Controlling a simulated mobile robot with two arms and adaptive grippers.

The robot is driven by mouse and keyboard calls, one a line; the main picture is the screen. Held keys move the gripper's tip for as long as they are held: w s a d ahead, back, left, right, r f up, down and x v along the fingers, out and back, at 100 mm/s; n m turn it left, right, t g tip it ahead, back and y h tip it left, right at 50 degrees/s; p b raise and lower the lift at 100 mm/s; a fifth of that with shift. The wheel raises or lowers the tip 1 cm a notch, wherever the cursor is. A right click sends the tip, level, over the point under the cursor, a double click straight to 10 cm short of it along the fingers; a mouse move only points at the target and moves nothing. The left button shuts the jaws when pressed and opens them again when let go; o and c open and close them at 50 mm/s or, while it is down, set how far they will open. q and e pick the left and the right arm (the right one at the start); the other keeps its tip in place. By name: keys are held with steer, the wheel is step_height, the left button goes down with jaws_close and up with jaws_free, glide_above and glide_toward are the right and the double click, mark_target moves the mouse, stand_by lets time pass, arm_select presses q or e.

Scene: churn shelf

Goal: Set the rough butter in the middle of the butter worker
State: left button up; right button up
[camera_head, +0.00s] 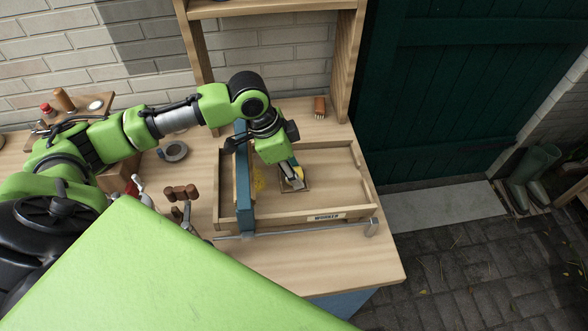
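The butter worker is a shallow wooden tray with a WORKER label (327,217) on its front wall. A blue bar (243,190) crosses its left part. My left gripper (292,180) reaches down into the middle of the tray. A small yellow piece (298,166), perhaps the rough butter, shows beside its fingers; the gripper hides part of it. I cannot tell whether the fingers grip it. A small brown-rimmed square (303,187) lies under the fingertips. A rough yellow patch (259,184) lies just right of the blue bar. My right gripper is not in view.
A metal rod (300,229) runs along the tray's front. The tray's right part is clear.

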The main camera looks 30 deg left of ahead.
arm_select(q)
steer(key=shift+p, duration=0.45)
stand_by(0.5)
steer(key=o, duration=1.1)
steer(key=shift+c, duration=0.3)
steer(key=c, duration=0.3)
steer(key=shift+r, duration=0.1)
